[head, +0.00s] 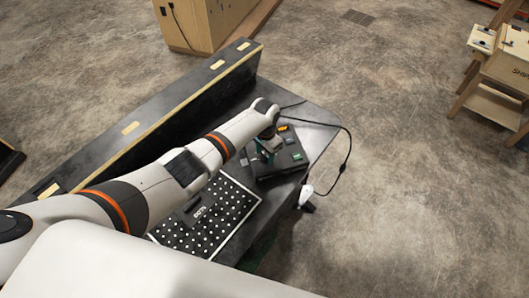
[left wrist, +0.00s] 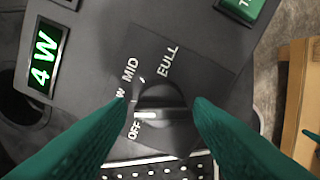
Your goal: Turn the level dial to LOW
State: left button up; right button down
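The dark console (head: 277,170) lies on the bench, with its front end under my left gripper (head: 268,150). In the left wrist view, the black round level dial (left wrist: 163,135) sits on a panel marked OFF, MID and FULL, with a partly hidden label ending in W. The light line on its grip bar lies nearly level, its left end between OFF and that label. My left gripper (left wrist: 160,104) has its green fingers on either side of the dial, with a small gap at the left. A green-lit display (left wrist: 44,60) reads 4 W.
A black cable (head: 347,150) runs off the bench's right side. A long dark raised ledge (head: 160,118) borders the back. Wooden furniture (head: 497,85) stands away at the right.

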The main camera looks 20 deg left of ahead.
aim_at(265, 155)
pick_arm(q)
jog(key=shift+o, duration=0.6)
jog(key=shift+s+f, duration=0.1)
notch_tip(265, 155, up, 12)
jog(key=shift+b, duration=0.4)
